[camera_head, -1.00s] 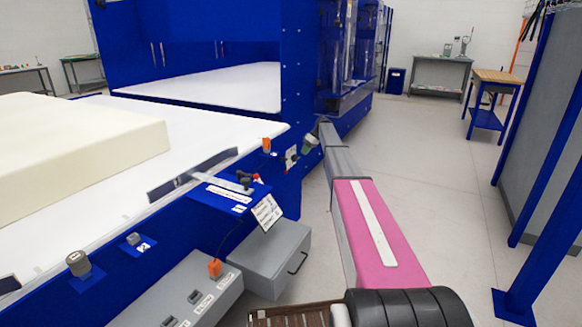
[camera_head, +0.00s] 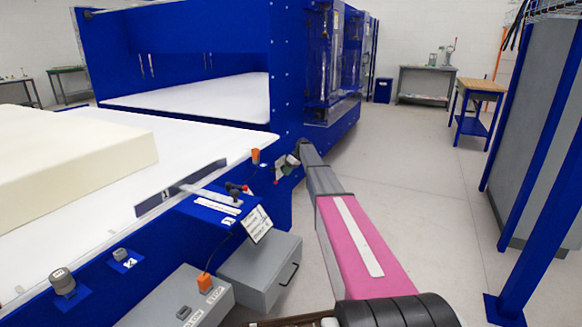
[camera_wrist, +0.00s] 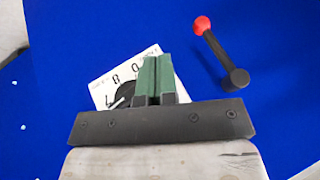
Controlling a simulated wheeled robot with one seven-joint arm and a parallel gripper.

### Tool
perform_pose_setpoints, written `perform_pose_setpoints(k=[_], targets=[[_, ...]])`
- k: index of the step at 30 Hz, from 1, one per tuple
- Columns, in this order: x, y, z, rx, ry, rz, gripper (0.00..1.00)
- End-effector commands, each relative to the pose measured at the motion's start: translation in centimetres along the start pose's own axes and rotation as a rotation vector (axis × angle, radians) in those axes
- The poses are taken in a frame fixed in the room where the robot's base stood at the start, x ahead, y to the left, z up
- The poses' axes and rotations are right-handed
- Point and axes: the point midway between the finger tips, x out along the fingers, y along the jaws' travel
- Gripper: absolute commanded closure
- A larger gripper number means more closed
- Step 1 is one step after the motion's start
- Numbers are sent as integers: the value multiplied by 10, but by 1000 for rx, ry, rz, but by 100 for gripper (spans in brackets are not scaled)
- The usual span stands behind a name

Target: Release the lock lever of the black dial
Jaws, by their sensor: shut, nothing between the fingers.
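In the wrist view, my gripper (camera_wrist: 159,58) has its green fingers closed together with nothing between them. The black dial (camera_wrist: 124,94) lies just left of and partly behind the fingers, on a white plate (camera_wrist: 105,90) with numerals. The fingers cover the plate's right part; I cannot tell whether they touch it. Right of the fingers, a black lever (camera_wrist: 215,47) with a red ball end is on the blue panel, its black hub at lower right. I see no separate lock lever on the dial. In the head view, my gripper (camera_head: 287,163) is small beside the blue machine's side.
An orange-topped button (camera_head: 255,156) sits on the machine left of my gripper. A grey box (camera_head: 260,270) and a grey control console (camera_head: 185,300) stand below. A cream foam block (camera_head: 80,155) lies on the white bed.

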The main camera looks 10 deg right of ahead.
Motion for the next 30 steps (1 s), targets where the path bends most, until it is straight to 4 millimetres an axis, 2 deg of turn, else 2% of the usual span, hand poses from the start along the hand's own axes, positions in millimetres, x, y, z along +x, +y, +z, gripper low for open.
perform_pose_setpoints(k=[3,9,15,30], targets=[[24,0,0,0,-1,-1,100],[37,-24,3,0,0,0,100],[43,-32,3,0,0,1,100],[45,-34,2,0,0,0,100]])
